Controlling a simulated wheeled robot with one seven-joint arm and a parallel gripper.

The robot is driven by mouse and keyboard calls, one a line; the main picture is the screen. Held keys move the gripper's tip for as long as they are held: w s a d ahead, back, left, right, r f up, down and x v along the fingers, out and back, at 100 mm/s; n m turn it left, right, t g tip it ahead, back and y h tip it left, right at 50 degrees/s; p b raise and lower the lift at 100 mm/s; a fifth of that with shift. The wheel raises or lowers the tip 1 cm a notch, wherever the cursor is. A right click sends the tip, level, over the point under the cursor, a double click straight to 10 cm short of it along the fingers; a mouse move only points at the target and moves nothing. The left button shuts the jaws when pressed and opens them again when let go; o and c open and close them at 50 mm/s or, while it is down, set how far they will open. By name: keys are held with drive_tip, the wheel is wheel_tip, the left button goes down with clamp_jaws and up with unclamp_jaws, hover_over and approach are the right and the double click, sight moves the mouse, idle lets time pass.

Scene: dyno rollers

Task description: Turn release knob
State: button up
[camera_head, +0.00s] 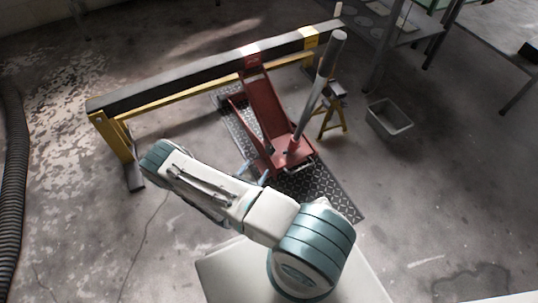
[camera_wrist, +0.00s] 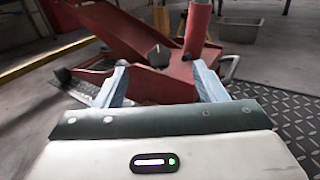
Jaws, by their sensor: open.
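A red floor jack (camera_head: 264,105) stands on a dark diamond-plate mat, with its long grey handle (camera_head: 322,82) slanting up to the right. In the wrist view the red jack body (camera_wrist: 150,88) lies straight ahead. A small dark knob-like part (camera_wrist: 158,56) shows on it, left of the red handle socket (camera_wrist: 196,28); I cannot tell for sure that it is the release knob. My gripper (camera_wrist: 161,70) is open, its two light blue fingers apart at the near end of the jack. The dark part appears between and beyond the fingertips. In the head view my gripper (camera_head: 254,172) is partly hidden by my arm.
A long dark beam on yellow supports (camera_head: 200,75) runs behind the jack. A yellow stand (camera_head: 331,118) and a grey tray (camera_head: 390,117) are to the right. A ribbed hose (camera_head: 10,190) lies at the far left. Metal tables stand at the upper right. The right floor is clear.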

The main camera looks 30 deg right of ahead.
sight(270, 149)
drive_tip(key=shift+n+t+y, duration=0.4)
drive_tip(key=shift+n+t, duration=0.1)
drive_tip(key=shift+n, duration=0.1)
drive_tip(key=f+b+x, duration=0.1)
drive_tip(key=x, duration=0.3)
drive_tip(key=f+b+x, duration=0.1)
drive_tip(key=b+x, duration=0.1)
drive_tip(key=x, duration=0.2)
drive_tip(key=f+b+x, duration=0.1)
drive_tip(key=b+x, duration=0.1)
drive_tip(key=x, duration=0.2)
drive_tip(key=shift+s+d, duration=0.1)
drive_tip(key=shift+d, duration=0.1)
drive_tip(key=shift+w+d+r, duration=0.2)
drive_tip(key=shift+w+d, duration=0.2)
drive_tip(key=shift+d, duration=0.1)
drive_tip(key=shift+a, duration=0.1)
drive_tip(key=c, duration=1)
